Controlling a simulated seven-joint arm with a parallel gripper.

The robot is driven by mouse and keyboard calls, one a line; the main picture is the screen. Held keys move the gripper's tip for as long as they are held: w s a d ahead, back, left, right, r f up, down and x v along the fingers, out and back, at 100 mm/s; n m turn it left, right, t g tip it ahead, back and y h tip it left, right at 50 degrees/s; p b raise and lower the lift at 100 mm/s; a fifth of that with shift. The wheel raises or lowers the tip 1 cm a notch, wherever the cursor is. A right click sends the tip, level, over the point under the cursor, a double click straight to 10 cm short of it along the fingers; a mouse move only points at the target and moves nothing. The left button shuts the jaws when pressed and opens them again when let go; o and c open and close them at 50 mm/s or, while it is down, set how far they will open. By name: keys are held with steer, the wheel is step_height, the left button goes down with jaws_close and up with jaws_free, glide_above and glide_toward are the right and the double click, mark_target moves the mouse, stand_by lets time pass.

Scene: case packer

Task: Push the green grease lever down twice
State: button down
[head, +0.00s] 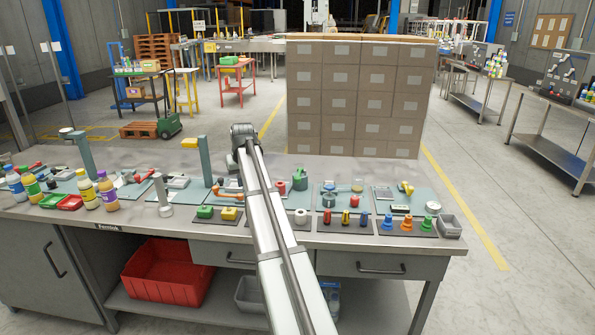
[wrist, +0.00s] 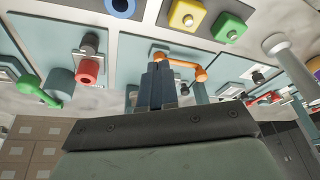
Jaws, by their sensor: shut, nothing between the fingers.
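The green lever (wrist: 38,90) shows at the left of the wrist view, with a rounded knob at one end, beside a teal cylindrical post (wrist: 61,82). In the head view the post (head: 300,182) stands right of my arm, behind the front row of parts. My gripper (wrist: 158,72) is shut and empty in the wrist view. Its fingertips are apart from the green lever, well to its right in that picture, and overlap the view of an orange lever (wrist: 182,63). In the head view my arm hides the gripper.
Green (wrist: 229,27) and yellow (wrist: 187,14) buttons sit near the bench front. Stacked cartons (head: 360,100) stand behind the bench.

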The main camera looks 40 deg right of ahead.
mark_target(298, 177)
steer(key=s+d+r+m, duration=0.2)
steer(key=d+r, duration=0.4)
steer(key=d, duration=0.3)
steer(key=s+d+r+m+g+h, duration=0.1)
steer(key=s+d+r+m, duration=0.2)
steer(key=d, duration=0.7)
step_height(298, 177, up, 4)
steer(key=shift+s+f+m+g, duration=0.1)
steer(key=shift+s+m+g, duration=0.2)
steer(key=shift+s, duration=0.9)
steer(key=x, duration=1.4)
steer(key=shift+s+a, duration=0.15)
steer(key=shift+s, duration=0.15)
